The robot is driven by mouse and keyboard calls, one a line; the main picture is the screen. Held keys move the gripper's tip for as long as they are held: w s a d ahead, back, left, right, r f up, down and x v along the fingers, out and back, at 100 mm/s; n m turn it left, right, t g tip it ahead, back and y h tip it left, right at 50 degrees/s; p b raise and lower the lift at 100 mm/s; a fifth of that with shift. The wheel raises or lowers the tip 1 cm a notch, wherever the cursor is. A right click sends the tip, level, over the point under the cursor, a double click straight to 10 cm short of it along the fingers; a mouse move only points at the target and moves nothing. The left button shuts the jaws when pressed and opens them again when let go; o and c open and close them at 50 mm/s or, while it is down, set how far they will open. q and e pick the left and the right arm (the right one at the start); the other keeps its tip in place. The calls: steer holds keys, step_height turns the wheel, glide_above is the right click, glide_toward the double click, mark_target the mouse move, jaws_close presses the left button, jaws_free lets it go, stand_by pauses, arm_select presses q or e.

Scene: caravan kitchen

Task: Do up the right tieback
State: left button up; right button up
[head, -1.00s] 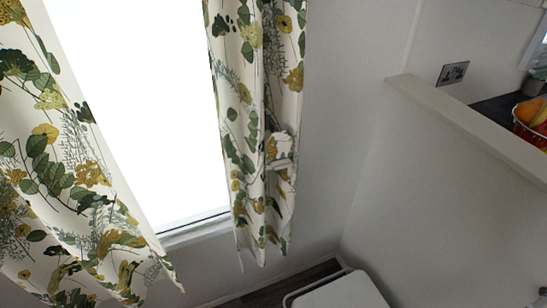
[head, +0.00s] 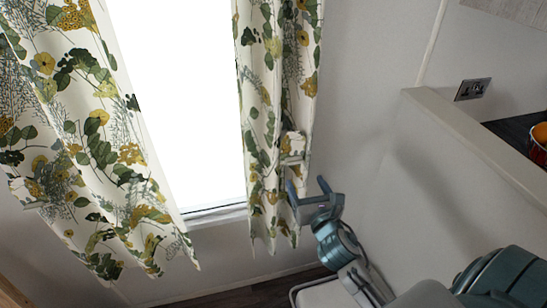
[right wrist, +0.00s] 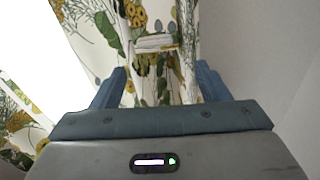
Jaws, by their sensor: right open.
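The right curtain (head: 262,110) hangs beside the window, cream with green and yellow leaves. The right tieback (head: 293,143) is a small band in the same print at the curtain's right edge, with a pale lower edge. In the right wrist view the tieback (right wrist: 155,42) appears as a pale strip across the cloth, ahead of the fingers. My right gripper (head: 307,187) is open and empty, just below the tieback. In the right wrist view its fingers (right wrist: 160,75) stand apart with curtain cloth showing between them. I cannot tell whether they touch it. My left gripper is out of view.
The left curtain (head: 95,140) hangs across the bright window (head: 165,100), with another band (head: 25,190) at its left. Plain wall (head: 365,90) lies right of the curtain.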

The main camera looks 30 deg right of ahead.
mark_target(296, 163)
steer(key=shift+n, duration=0.3)
steer(key=p+x, duration=0.1)
steer(key=x, duration=0.2)
steer(key=r+p+x, duration=0.1)
steer(key=x, duration=0.6)
steer(key=shift+w+a+r+p, duration=0.15)
steer(key=shift+a+r+p, duration=0.2)
steer(key=shift+p, duration=0.05)
steer(key=shift+w+d+f, duration=0.1)
steer(key=shift+w, duration=0.25)
steer(key=shift+c, duration=0.4)
